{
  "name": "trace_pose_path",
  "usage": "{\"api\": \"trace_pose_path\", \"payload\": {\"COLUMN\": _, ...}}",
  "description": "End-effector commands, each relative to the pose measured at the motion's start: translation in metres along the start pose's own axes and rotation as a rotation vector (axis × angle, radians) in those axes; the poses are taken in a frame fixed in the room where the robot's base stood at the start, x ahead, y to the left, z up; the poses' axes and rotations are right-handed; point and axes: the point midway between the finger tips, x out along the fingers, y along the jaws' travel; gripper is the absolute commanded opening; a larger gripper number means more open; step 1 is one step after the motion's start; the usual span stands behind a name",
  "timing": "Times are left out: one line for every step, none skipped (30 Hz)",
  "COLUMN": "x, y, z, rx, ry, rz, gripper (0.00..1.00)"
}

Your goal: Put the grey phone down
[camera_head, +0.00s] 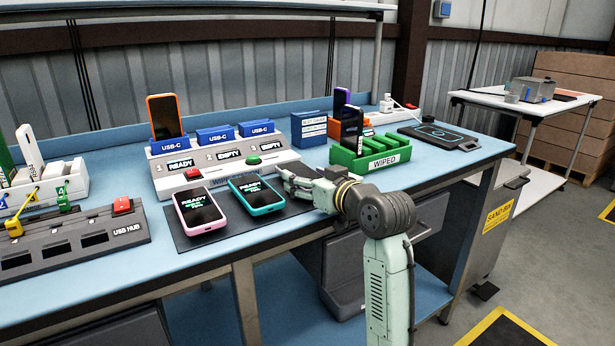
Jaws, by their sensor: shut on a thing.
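My gripper (286,181) is low over the right part of the dark mat (228,237), just right of the teal phone. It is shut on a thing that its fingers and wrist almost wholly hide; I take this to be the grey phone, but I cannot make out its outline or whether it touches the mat. The teal phone (257,196) and the pink phone (199,211) lie face up on the mat, both with lit text on their screens.
A dock (222,170) behind the mat holds an orange phone (165,115). A green WIPED rack (371,155) has a dark phone (352,129) and a purple phone (342,98) upright by it. A USB hub (70,245) stands left. A flat black pad (437,134) lies right.

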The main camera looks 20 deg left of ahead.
Motion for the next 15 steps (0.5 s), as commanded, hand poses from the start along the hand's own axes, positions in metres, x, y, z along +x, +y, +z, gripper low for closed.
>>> {"api": "trace_pose_path", "payload": {"x": 0.0, "y": -0.0001, "z": 0.0003, "rx": 0.0, "ry": 0.001, "rz": 0.0, "gripper": 0.28}}
{"api": "trace_pose_path", "payload": {"x": 0.0001, "y": 0.0, "z": 0.0013, "rx": 0.0, "ry": 0.001, "rz": 0.0, "gripper": 0.28}}
{"api": "trace_pose_path", "payload": {"x": 0.0004, "y": -0.0001, "z": 0.0029, "rx": 0.0, "ry": 0.001, "rz": 0.0, "gripper": 0.28}}
{"api": "trace_pose_path", "payload": {"x": 0.0006, "y": -0.0001, "z": 0.0034, "rx": 0.0, "ry": 0.0, "rz": 0.0, "gripper": 0.63}}
{"api": "trace_pose_path", "payload": {"x": 0.0004, "y": -0.0001, "z": 0.0026, "rx": 0.0, "ry": 0.0, "rz": 0.0, "gripper": 0.65}}
{"api": "trace_pose_path", "payload": {"x": 0.0004, "y": -0.0001, "z": 0.0025, "rx": 0.0, "ry": 0.0, "rz": 0.0, "gripper": 0.67}}
{"api": "trace_pose_path", "payload": {"x": 0.0004, "y": -0.0001, "z": 0.0025, "rx": 0.0, "ry": 0.0, "rz": 0.0, "gripper": 0.69}}
{"api": "trace_pose_path", "payload": {"x": 0.0005, "y": -0.0001, "z": 0.0025, "rx": 0.0, "ry": 0.0, "rz": 0.0, "gripper": 0.71}}
{"api": "trace_pose_path", "payload": {"x": 0.0004, "y": -0.0001, "z": 0.0025, "rx": 0.0, "ry": 0.0, "rz": 0.0, "gripper": 0.74}}
{"api": "trace_pose_path", "payload": {"x": 0.0004, "y": -0.0001, "z": 0.0025, "rx": 0.0, "ry": 0.0, "rz": 0.0, "gripper": 0.76}}
{"api": "trace_pose_path", "payload": {"x": 0.0004, "y": -0.0001, "z": 0.0025, "rx": 0.0, "ry": 0.0, "rz": 0.0, "gripper": 0.78}}
{"api": "trace_pose_path", "payload": {"x": 0.0004, "y": -0.0001, "z": 0.0024, "rx": 0.0, "ry": 0.0, "rz": 0.0, "gripper": 0.81}}
{"api": "trace_pose_path", "payload": {"x": 0.0004, "y": -0.0001, "z": 0.0024, "rx": 0.0, "ry": 0.0, "rz": 0.0, "gripper": 0.83}}
{"api": "trace_pose_path", "payload": {"x": 0.0004, "y": -0.0001, "z": 0.0024, "rx": 0.0, "ry": 0.0, "rz": 0.0, "gripper": 0.85}}
{"api": "trace_pose_path", "payload": {"x": 0.0004, "y": -0.0001, "z": 0.0024, "rx": 0.0, "ry": 0.0, "rz": 0.0, "gripper": 0.86}}
